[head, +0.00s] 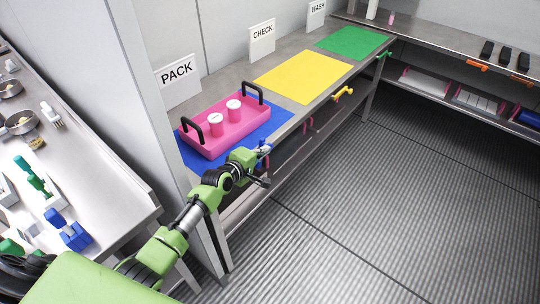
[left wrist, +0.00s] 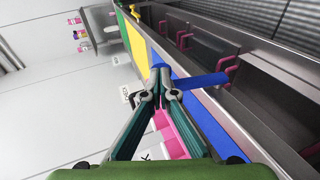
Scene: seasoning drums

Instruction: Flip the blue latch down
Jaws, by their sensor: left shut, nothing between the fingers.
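The blue latch (head: 265,148) is on the front edge of the counter, by the blue mat (head: 284,116) under PACK. In the left wrist view the latch is a blue bar (left wrist: 205,81) sticking out sideways from the counter edge. My left gripper (head: 264,167) is at the counter edge by the latch, shut and empty. In the left wrist view its fingertips (left wrist: 159,86) are right beside the inner end of the bar; I cannot tell whether they touch. The arm hides part of the latch's surroundings. My right gripper is not in view.
A pink tray (head: 248,131) with black handles and two white-lidded pink drums stands on the blue mat. A yellow latch (head: 343,93) and green latch (head: 384,54) sit farther along the edge by the yellow and green mats. Open floor (head: 400,200) lies in front.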

